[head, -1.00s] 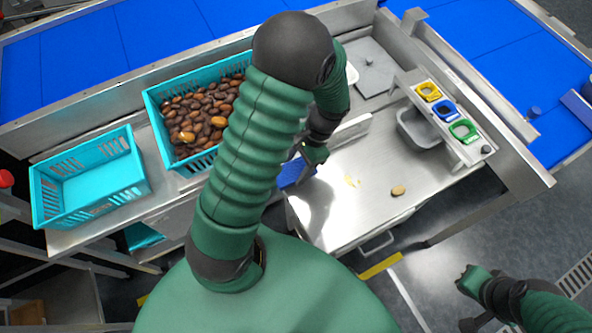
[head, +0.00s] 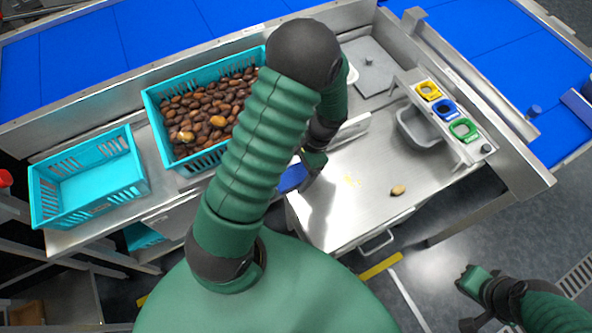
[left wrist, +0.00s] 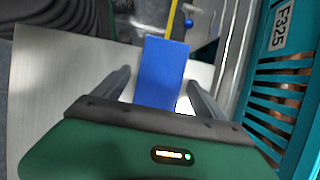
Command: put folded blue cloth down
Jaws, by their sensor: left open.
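The folded blue cloth (head: 291,178) lies at the left edge of the steel table, partly hidden by my left arm. In the left wrist view the blue cloth (left wrist: 162,70) is a flat rectangle between the two fingers. My left gripper (head: 309,172) is open above the cloth, and in the left wrist view the fingers (left wrist: 160,95) stand apart, with gaps beside the cloth. My right gripper (head: 474,283) is at the lower right, away from the table; its jaws are too unclear to read.
A teal crate full of dates (head: 154,108) and an empty teal crate (head: 90,209) stand at the left. A rack with yellow, blue and green holders (head: 445,112) stands right.

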